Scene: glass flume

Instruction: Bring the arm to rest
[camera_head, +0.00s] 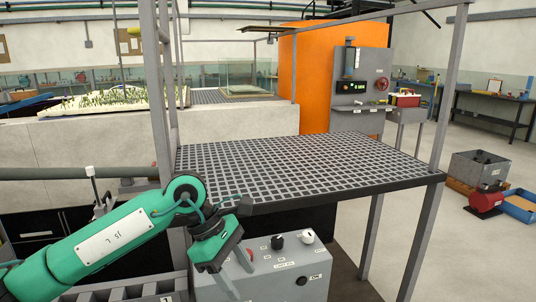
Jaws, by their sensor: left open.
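My left arm comes in from the lower left, green with a white label plate. Its wrist bends downward at a dark round joint. My left gripper (222,262) hangs below the wrist, open, with nothing seen between its fingers. It is in front of the near left corner of the grated platform (300,165) and close above or in front of a grey control box (285,266); I cannot tell whether it touches the box. My right gripper is not in view.
The control box carries a black knob (277,242) and a white knob (307,237). Grey posts (447,90) hold the platform. Behind stand a concrete wall (80,138), an orange cylinder (312,75) and a grey panel (361,90). Open floor lies at right, with a red machine (486,202).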

